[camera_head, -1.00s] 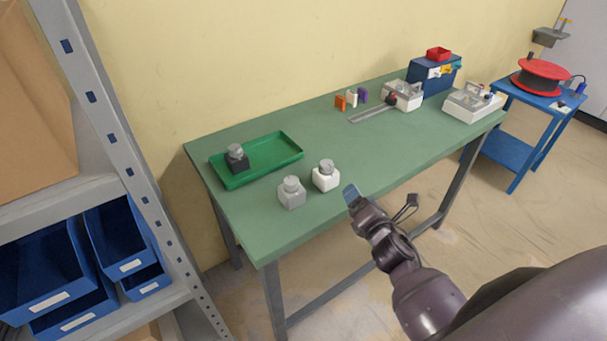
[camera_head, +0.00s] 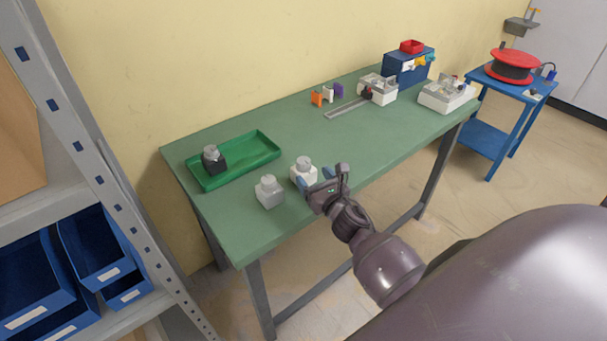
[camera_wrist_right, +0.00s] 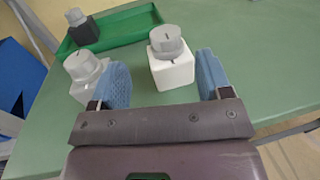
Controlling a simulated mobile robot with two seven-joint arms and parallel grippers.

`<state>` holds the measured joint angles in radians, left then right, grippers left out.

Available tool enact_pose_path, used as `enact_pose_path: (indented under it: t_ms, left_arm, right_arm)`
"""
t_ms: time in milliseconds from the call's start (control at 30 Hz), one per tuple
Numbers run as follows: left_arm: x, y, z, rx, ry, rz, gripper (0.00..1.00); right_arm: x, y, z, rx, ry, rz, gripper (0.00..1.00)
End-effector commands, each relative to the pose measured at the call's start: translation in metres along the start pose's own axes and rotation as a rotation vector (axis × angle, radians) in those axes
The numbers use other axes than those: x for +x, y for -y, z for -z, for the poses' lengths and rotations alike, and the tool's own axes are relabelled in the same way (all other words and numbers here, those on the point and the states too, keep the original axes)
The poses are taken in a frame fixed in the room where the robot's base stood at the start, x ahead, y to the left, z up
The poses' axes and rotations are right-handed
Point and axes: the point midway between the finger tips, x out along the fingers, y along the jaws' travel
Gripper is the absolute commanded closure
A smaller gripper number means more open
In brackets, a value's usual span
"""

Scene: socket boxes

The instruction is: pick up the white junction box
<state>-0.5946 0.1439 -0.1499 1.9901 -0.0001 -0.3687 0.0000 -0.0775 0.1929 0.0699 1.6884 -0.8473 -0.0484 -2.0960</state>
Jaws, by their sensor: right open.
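The white junction box (camera_head: 303,173), with a grey round knob on top, stands upright on the green table (camera_head: 290,125) near its front edge. My right gripper (camera_head: 313,177) is open right beside it on the near side. In the right wrist view the white box (camera_wrist_right: 173,70) shows between the two blue fingertips of the right gripper (camera_wrist_right: 163,80), a little ahead of them and closer to the right finger. No grip on it shows. A similar grey box (camera_head: 269,192) stands to its left. It also shows in the right wrist view (camera_wrist_right: 84,78), partly behind the left finger. My left gripper is not in view.
A green tray (camera_head: 259,141) at the table's left holds a dark box (camera_head: 213,160) with a grey knob. Several small parts, white units and a blue case (camera_head: 408,68) stand toward the far right. The table's middle is clear. A shelf with blue bins (camera_head: 98,252) stands at left.

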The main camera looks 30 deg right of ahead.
Motion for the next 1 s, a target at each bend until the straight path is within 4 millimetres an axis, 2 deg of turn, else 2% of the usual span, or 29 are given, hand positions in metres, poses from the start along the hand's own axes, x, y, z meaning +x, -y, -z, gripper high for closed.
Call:
enact_pose_path:
  t_ms: [167,500,633,867,1000]
  left_arm:
    - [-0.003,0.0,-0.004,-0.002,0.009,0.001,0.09]
    - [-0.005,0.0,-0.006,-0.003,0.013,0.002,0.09]
    - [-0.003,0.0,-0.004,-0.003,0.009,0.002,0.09]
    - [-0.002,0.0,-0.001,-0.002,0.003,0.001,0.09]
    - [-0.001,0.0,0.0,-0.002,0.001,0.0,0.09]
  right_arm:
    - [0.009,0.001,0.0,0.001,0.0,0.001,0.29]
    - [0.049,0.006,0.004,0.002,0.0,0.001,0.29]
    - [0.056,0.007,0.004,0.002,-0.001,0.001,0.29]
    - [0.057,0.007,0.004,0.002,-0.001,0.001,0.29]
    - [0.056,0.007,0.004,0.002,-0.001,0.001,0.47]
